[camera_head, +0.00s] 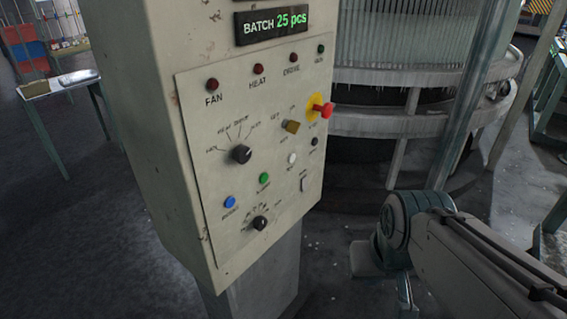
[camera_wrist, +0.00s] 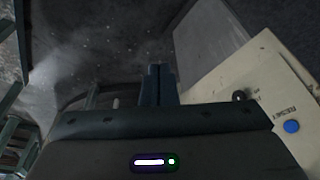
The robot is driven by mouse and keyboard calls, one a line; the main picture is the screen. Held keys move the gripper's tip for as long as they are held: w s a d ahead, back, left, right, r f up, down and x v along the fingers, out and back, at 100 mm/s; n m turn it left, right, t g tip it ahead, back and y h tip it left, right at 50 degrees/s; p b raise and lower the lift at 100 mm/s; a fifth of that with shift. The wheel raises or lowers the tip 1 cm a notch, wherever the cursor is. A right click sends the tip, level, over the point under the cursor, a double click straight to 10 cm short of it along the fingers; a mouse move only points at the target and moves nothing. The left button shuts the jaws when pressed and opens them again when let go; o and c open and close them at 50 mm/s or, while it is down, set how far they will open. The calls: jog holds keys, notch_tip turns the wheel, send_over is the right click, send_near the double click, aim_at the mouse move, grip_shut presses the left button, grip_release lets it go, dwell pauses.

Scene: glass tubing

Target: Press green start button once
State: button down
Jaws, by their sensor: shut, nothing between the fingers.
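The green button (camera_head: 264,179) is on the face of a worn beige control cabinet (camera_head: 165,130), low on the panel between the blue button (camera_head: 229,202) and a white button (camera_head: 292,158). Its label is too small to read surely. In the wrist view, my gripper (camera_wrist: 159,70) has its fingers together and empty, pointing past the cabinet toward the floor. The cabinet's lower corner and the blue button (camera_wrist: 291,126) show at the right there; the green button is not visible in that view. In the head view my arm is at the lower right, apart from the panel, and the fingertips are not visible.
Close to the green button are two black knobs (camera_head: 241,154) (camera_head: 260,223), a brass key switch (camera_head: 291,126), a red knob on a yellow plate (camera_head: 323,110) and a small toggle (camera_head: 304,184). A large round machine (camera_head: 400,122) stands behind.

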aim_at(264, 178)
jog(key=shift+s+a, duration=0.1)
jog(key=w+a+m+t+y, duration=0.1)
jog(key=w+a+m+y, duration=0.1)
jog(key=w+m, duration=0.3)
jog(key=w+a+f+m+t+y, duration=0.1)
jog(key=w+a+m+y, duration=0.1)
jog(key=w+a+m, duration=0.3)
jog(key=w+a+m+t+y, duration=0.1)
jog(key=w+a+m, duration=0.2)
jog(key=w, duration=0.9)
jog(key=m, duration=0.2)
jog(key=shift+a+f+m+t+y, duration=0.15)
jog(key=shift+a+m+t+y, duration=0.15)
jog(key=shift+a+y, duration=0.1)
jog(key=shift+w, duration=0.1)
jog(key=w+a+p, duration=0.2)
jog(key=w+a, duration=0.3)
jog(key=a, duration=0.2)
jog(key=shift+w, duration=0.15)
jog(key=shift+w+a, duration=0.1)
dwell(0.6)
